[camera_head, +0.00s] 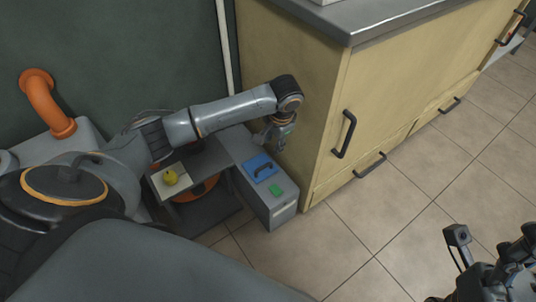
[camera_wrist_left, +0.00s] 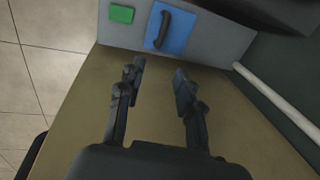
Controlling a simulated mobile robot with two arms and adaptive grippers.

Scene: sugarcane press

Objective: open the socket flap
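The socket flap (camera_head: 262,167) is a blue panel with a dark handle, on top of a grey box beside the beige cabinet. It looks closed. In the left wrist view the blue flap (camera_wrist_left: 181,38) lies beyond the fingertips, with its dark handle (camera_wrist_left: 162,29) across it. My left gripper (camera_head: 275,143) hangs near the cabinet side, on the far side of the flap and apart from it. In the left wrist view its two fingers (camera_wrist_left: 159,70) are spread with nothing between them. My right arm's end (camera_head: 495,275) shows at the lower right; its fingers are not clear.
A green button (camera_head: 276,190) sits on the grey box (camera_head: 282,211) near the flap; it also shows in the left wrist view (camera_wrist_left: 121,14). The beige cabinet (camera_head: 312,105) stands close on the right. The tiled floor (camera_head: 345,235) in front is clear.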

